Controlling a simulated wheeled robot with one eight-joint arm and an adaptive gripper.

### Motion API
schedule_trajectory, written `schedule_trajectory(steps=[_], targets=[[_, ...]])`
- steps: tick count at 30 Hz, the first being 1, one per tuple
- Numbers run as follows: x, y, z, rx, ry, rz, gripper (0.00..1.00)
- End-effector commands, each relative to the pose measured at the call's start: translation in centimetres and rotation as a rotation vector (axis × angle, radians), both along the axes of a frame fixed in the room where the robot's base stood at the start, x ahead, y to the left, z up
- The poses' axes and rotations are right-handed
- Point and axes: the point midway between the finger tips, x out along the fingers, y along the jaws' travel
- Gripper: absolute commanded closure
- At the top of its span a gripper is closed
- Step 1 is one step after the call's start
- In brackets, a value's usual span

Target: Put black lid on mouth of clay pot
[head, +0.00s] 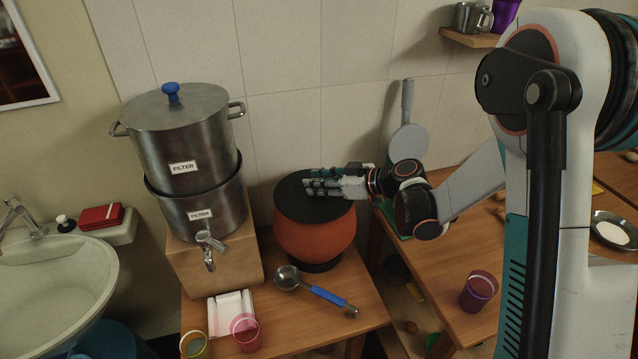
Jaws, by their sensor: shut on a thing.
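The clay pot (312,238) is orange-brown and round, and stands on a small wooden table against the tiled wall. The black lid (300,207) is a flat dark disc lying over the mouth of the pot, and it looks roughly level. My gripper (318,185) comes in from the right, at the top of the pot, and is shut on the lid near its centre. The fingers hide part of the lid. The pot's mouth is hidden under the lid. I cannot tell whether the lid rests on the rim or is held just above it.
A steel filter (190,150) stands close left of the pot on a wooden box (220,265). A blue-handled ladle (318,291) lies before the pot. A pink cup (246,332) is at the front edge. A purple cup (478,292) stands on the right table (430,262).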

Motion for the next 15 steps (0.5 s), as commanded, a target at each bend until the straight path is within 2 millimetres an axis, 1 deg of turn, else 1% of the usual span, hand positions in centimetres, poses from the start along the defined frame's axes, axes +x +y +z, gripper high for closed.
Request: schedule_trajectory(steps=[2, 3, 5, 6, 15], targets=[[0.01, 0.00, -0.13, 0.000, 0.000, 0.000, 1.00], [0.01, 0.00, -0.15, 0.000, 0.000, 0.000, 0.69], [0.02, -0.01, -0.11, 0.000, 0.000, 0.000, 0.55], [0.02, -0.01, -0.10, 0.000, 0.000, 0.000, 0.53], [0.02, 0.00, -0.04, 0.000, 0.000, 0.000, 0.53]])
